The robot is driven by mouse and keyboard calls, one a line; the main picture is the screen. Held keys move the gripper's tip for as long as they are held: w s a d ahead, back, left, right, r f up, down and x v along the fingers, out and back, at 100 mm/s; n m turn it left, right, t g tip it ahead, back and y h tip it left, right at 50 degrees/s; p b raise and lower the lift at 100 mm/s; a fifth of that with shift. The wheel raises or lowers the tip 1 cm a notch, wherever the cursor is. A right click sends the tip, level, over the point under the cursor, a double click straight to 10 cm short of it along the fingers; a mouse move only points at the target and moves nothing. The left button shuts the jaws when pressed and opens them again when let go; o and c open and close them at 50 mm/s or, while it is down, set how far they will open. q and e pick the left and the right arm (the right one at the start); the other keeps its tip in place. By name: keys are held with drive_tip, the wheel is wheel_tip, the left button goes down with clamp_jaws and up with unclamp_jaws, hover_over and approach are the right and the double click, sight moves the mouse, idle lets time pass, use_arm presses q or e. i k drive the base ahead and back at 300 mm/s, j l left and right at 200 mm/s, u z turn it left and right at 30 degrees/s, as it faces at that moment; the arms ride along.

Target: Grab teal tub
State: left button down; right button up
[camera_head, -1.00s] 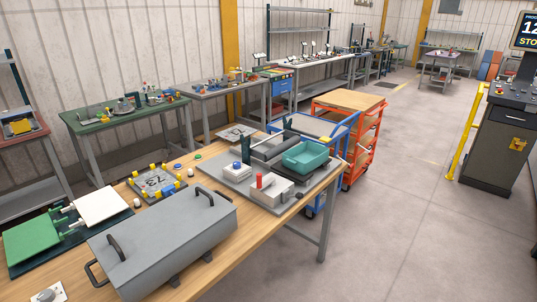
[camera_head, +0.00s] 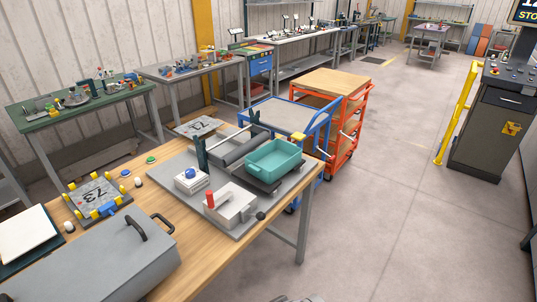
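The teal tub (camera_head: 274,158) is an open rectangular tray with rounded corners. It sits upright on a dark part of the grey panel bender (camera_head: 222,222), near the right end of the wooden workbench (camera_head: 205,247). Its inside looks empty. Neither of my grippers can be made out in this view.
A white block with a red knob (camera_head: 230,203) stands in front of the tub, and a white block with a blue button (camera_head: 191,180) to its left. A grey lidded box (camera_head: 110,262) is at lower left. Blue (camera_head: 285,115) and orange carts (camera_head: 335,90) stand behind.

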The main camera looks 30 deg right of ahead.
sight(270, 162)
drive_tip(key=i+l, duration=0.2)
drive_tip(key=l, duration=0.15)
drive_tip(key=i+l+u, duration=0.1)
drive_tip(key=l, duration=0.2)
drive_tip(key=i+l, duration=0.25)
drive_tip(key=l, duration=0.1)
